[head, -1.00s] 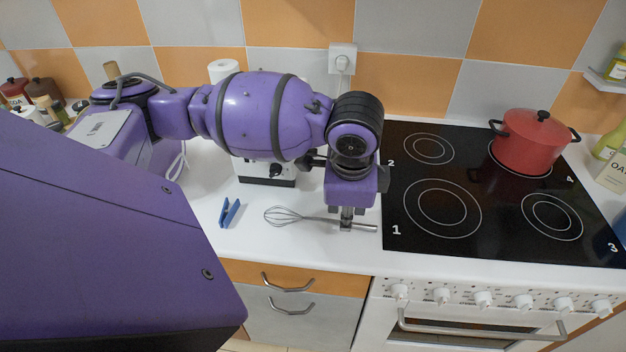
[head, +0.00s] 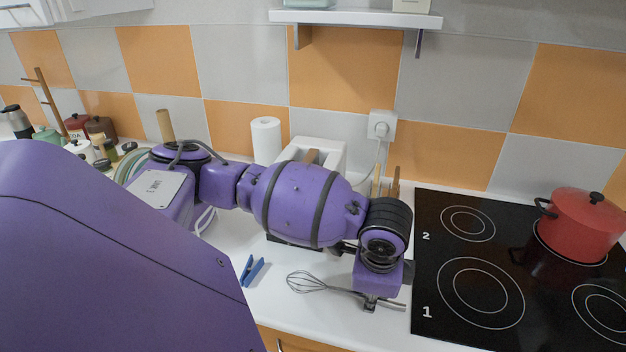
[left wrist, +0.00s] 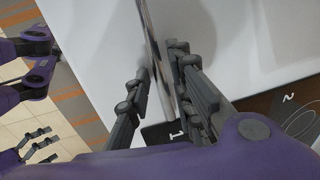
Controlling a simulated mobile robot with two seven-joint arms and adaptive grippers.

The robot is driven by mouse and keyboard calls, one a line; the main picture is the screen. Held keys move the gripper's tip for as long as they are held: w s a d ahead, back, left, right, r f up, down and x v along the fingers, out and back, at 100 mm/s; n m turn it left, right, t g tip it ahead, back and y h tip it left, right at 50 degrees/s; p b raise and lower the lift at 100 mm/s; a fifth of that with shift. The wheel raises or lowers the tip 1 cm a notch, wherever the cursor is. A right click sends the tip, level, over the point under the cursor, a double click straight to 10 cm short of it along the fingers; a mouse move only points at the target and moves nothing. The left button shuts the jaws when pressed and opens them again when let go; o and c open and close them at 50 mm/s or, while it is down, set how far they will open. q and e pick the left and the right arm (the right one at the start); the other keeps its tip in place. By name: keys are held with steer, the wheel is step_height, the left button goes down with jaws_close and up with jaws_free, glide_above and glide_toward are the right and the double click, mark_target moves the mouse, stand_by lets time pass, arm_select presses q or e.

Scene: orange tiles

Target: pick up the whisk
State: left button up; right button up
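The whisk (head: 308,282) lies on the white counter, its wire loops to the left and its metal handle running right beneath my left gripper. My left gripper (head: 370,302) points down at the handle, partly hidden by its own wrist in the head view. In the left wrist view, the whisk's handle (left wrist: 157,50) passes between the two fingers of my left gripper (left wrist: 162,82), which stand apart on either side of it. My right gripper (left wrist: 40,146) shows at the left of that view, over the floor, with its fingers apart and empty.
A blue clothes peg (head: 252,270) lies left of the whisk. The black hob (head: 470,250) with a red pot (head: 580,225) is to the right. A white appliance (head: 318,155) and a paper roll (head: 266,140) stand behind my left arm.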

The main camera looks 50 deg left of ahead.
arm_select(q)
jaws_close()
